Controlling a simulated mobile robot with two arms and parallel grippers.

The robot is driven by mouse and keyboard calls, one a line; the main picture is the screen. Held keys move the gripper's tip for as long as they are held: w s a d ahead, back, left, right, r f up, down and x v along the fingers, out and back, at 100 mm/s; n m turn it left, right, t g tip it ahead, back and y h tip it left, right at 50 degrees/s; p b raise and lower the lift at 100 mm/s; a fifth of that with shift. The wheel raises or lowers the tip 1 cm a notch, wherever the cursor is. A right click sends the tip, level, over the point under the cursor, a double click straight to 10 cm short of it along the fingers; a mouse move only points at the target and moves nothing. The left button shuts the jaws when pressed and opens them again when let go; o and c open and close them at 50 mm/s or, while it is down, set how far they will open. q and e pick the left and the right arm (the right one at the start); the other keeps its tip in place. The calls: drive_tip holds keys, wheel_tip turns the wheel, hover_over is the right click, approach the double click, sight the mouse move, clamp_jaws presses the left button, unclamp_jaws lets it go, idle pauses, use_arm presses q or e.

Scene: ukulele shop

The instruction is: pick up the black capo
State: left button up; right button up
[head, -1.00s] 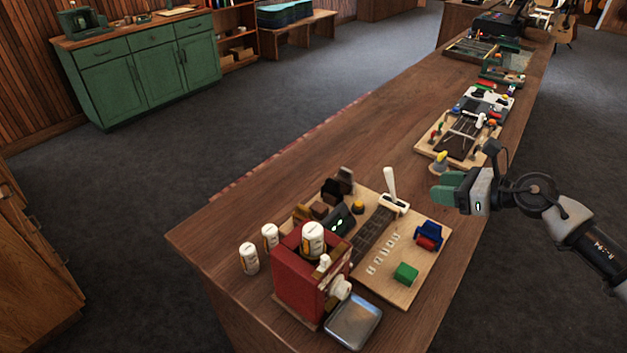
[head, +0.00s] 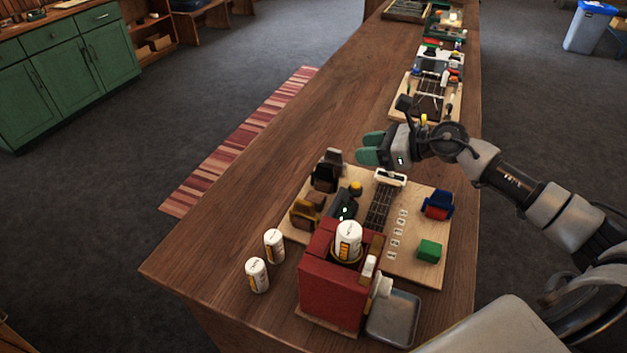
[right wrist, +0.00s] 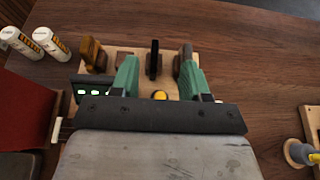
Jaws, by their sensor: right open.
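The black capo (head: 324,178) stands at the back left of the wooden board (head: 433,270), between a gold-brown capo (head: 302,215) and a grey-brown capo (head: 334,156). In the right wrist view the black capo (right wrist: 154,60) stands upright in the gap between my green fingertips, beyond them and apart from both. The grey-brown capo (right wrist: 186,52) is partly hidden behind the right-hand finger. My right gripper (head: 369,148) is open and empty, above and to the right of the capos in the head view. My left gripper is out of view.
A red box (head: 333,290) with a white can on top stands in front of the board. Two white cans (head: 257,276) stand left of it. A dark device (head: 343,205) and a yellow knob (head: 355,187) lie near the capos. The counter's left side is clear.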

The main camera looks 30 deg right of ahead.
sight(333, 168)
use_arm(q)
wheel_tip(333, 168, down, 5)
drive_tip(key=b, duration=0.4)
use_arm(e)
drive_tip(key=w+a+f, duration=0.1)
drive_tip(key=f, duration=0.1)
drive_tip(key=w+a+f+p, duration=0.1)
drive_tip(key=f, duration=0.1)
drive_tip(key=w+a+f, duration=0.1)
drive_tip(key=w+f, duration=0.1)
drive_tip(key=f, duration=0.1)
drive_tip(key=shift+a+p, duration=0.3)
drive_tip(key=shift+p, duration=0.1)
drive_tip(key=shift+w+a+f, duration=0.1)
drive_tip(key=shift+w+a, duration=0.1)
drive_tip(key=p+x, duration=0.2)
drive_tip(key=x, duration=0.2)
drive_tip(key=shift+s+a+p, duration=0.1)
drive_tip(key=shift+a+p, duration=0.15)
drive_tip(key=shift+p, duration=0.05)
drive_tip(key=shift+w+a+f, duration=0.15)
drive_tip(key=shift+w+f, duration=0.05)
drive_tip(key=shift+f, duration=0.05)
drive_tip(key=shift+s, duration=0.1)
drive_tip(key=shift+c, duration=0.4)
clamp_jaws()
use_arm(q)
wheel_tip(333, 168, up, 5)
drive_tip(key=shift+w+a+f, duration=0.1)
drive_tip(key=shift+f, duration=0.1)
